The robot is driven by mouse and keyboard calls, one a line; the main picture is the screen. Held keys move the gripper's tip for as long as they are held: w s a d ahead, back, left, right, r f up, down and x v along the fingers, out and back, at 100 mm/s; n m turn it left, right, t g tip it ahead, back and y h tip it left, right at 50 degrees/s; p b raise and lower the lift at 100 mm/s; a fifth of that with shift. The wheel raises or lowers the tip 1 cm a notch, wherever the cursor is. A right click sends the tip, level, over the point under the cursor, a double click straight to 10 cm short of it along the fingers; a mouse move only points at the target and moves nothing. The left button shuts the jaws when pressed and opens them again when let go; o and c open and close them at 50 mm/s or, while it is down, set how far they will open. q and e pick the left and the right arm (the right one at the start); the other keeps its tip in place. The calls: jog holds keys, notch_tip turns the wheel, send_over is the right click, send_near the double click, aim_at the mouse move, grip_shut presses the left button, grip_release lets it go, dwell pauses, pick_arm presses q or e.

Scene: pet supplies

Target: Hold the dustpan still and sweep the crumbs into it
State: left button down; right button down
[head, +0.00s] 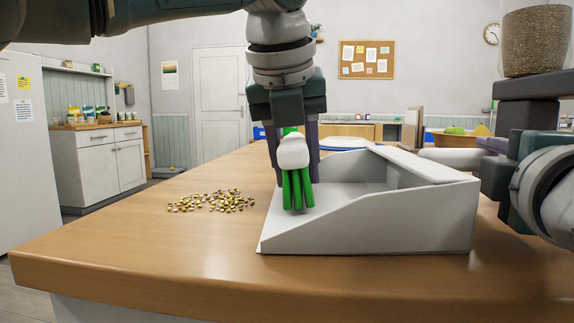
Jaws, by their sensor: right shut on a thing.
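The white dustpan (420,225) sits on the wooden table (130,265), its low open lip toward the left. My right gripper (470,155) is at the right, shut on the dustpan's pale handle, partly hidden. My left gripper (293,165) points down at the centre. The brush (293,152), with white head and green bristles, hangs upright between its fingers. Its bristles overlap the dustpan's lip end in the picture; whether they touch it I cannot tell. The crumbs (212,201), small gold and dark bits, lie scattered on the table left of the dustpan.
A clear container of brown grains (537,42) shows at the top right, cut off, directly above my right gripper. A blue-rimmed dish (348,143) is behind the dustpan. The table left and front of the crumbs is bare.

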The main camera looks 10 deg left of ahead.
pick_arm(q)
jog(key=shift+s+a+r, duration=0.1)
jog(key=shift+a+r, duration=0.4)
jog(key=shift+r, duration=0.35)
jog(key=shift+a+r, duration=0.5)
jog(key=shift+r, duration=0.35)
jog(key=shift+s+a+r, duration=0.1)
jog(key=shift+a+r, duration=0.4)
jog(key=shift+r, duration=0.35)
jog(key=s+a+r, duration=0.1)
jog(key=a+r, duration=0.2)
jog(key=a, duration=0.9)
jog(key=shift+f, duration=0.1)
jog(key=f, duration=0.1)
jog(key=a+f+y, duration=0.1)
jog(key=f, duration=0.1)
jog(key=shift+s+a+f, duration=0.1)
jog(key=shift+a, duration=0.15)
jog(key=shift+f, duration=2.3)
